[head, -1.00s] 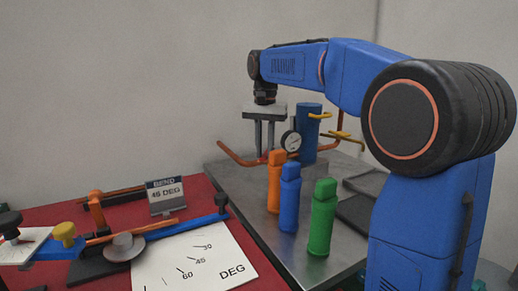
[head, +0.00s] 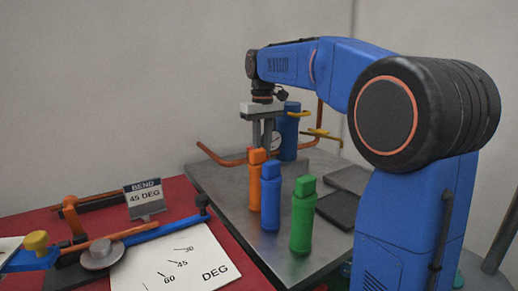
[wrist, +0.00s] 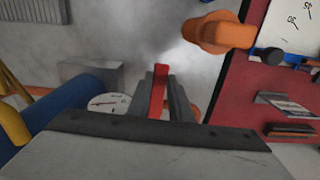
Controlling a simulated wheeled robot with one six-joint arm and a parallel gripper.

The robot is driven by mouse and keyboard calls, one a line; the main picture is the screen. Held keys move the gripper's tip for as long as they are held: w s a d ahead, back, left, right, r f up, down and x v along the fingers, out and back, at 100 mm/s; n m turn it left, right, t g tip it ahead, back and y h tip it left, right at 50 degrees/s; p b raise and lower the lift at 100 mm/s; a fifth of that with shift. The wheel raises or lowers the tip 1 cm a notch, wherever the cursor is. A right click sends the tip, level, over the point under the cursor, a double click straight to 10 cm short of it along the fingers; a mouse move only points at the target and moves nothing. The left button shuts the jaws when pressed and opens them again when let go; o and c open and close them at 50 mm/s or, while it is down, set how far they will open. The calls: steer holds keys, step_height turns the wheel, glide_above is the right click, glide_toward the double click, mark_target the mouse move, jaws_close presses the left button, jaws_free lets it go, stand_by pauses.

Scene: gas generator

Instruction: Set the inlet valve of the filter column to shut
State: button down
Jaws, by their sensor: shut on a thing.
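The filter column (head: 288,138) is a blue upright cylinder at the back of the grey bench. It also shows at the left of the wrist view (wrist: 68,108). My gripper (head: 262,149) points down in front of and left of it. In the wrist view my gripper (wrist: 160,88) is shut on a red valve handle (wrist: 158,92), which lies between its two fingers. The handle's lower part and the valve body are hidden. A white dial gauge (wrist: 108,103) is beside the fingers, partly covered; the head view also shows the gauge (head: 276,141).
Orange (head: 255,182), blue (head: 270,196) and green (head: 303,216) bottles stand in front of the column. Yellow handles (head: 314,133) are at the column's right. An orange pipe (head: 220,158) runs left. Dark plates (head: 338,209) lie at right; a bending tool (head: 101,254) is on the red surface.

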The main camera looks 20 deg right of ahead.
steer(key=shift+w+d+n, duration=0.1)
steer(key=shift+d+n, duration=0.1)
steer(key=shift+n, duration=0.1)
steer(key=c, duration=1.6)
jaws_free()
step_height(320, 180, up, 18)
steer(key=shift+f, duration=0.25)
steer(key=shift+d, duration=0.1)
